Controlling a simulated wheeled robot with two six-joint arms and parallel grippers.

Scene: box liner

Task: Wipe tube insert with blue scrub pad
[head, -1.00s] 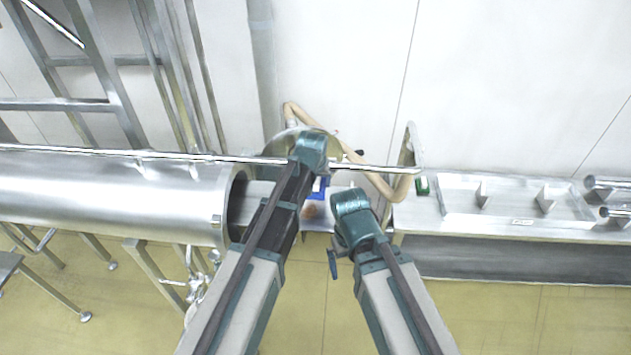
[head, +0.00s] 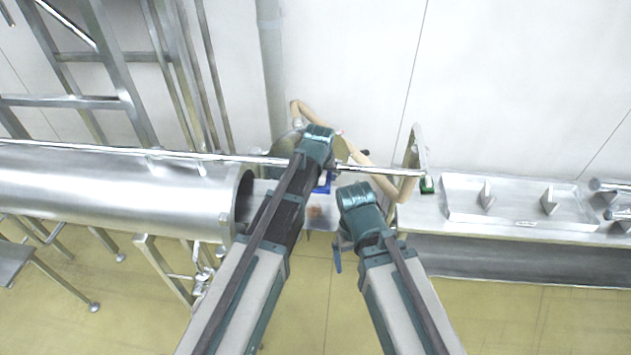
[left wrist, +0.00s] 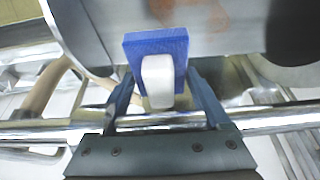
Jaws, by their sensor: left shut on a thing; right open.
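The blue scrub pad (left wrist: 155,45) has a white handle (left wrist: 158,85). In the left wrist view my left gripper (left wrist: 160,100) is shut on this handle, with one finger at each side. The pad also shows in the head view (head: 323,186), partly hidden by my left wrist. The grey metal tube insert (left wrist: 105,25) lies just beyond the pad, with a brown stain to its right. I cannot tell whether pad and insert touch. My right gripper (head: 339,258) is open and empty, lower and to the right; its fingers show only in part.
A large steel cylinder (head: 110,190) lies at the left, its open end facing the insert. A long metal rod (head: 150,152) runs across above it. A beige hose (head: 362,172) loops behind my arms. A steel bench with a tray (head: 515,205) stands at the right.

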